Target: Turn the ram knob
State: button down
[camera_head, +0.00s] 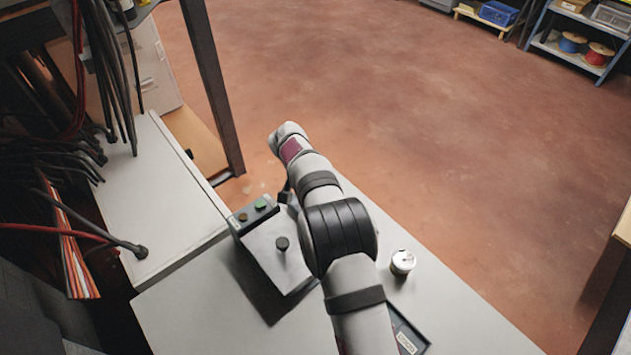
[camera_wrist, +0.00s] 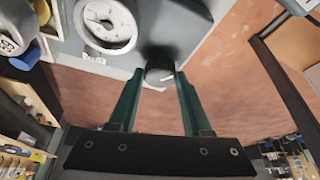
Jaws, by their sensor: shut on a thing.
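A dark round knob (camera_wrist: 160,70) with a white mark shows in the wrist view on a grey panel. My gripper (camera_wrist: 161,78) has its two green fingers on either side of this knob, shut on it. In the head view a grey control box (camera_head: 262,252) stands on the table, with a black knob (camera_head: 282,243) on its top. My arm hides the gripper's fingertips there. I cannot tell whether both views show the same knob.
A white round dial or ring (camera_wrist: 106,22) is left of the gripped knob. A white can (camera_head: 402,263) and a dark labelled tray (camera_head: 410,341) are on the table (camera_head: 455,325), right of my arm. Dark cables (camera_head: 115,75) hang at the left.

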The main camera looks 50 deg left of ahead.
jog(key=m+h, duration=0.1)
jog(key=m, duration=0.1)
jog(key=m+h, duration=0.1)
jog(key=m, duration=0.2)
jog(key=shift+a, duration=0.15)
jog(key=shift+s+m, duration=0.1)
jog(key=shift+m, duration=0.3)
dwell(0.4)
jog(key=shift+c, duration=1.7)
grip_release()
jog(key=v, duration=1.2)
jog(key=shift+a, duration=0.1)
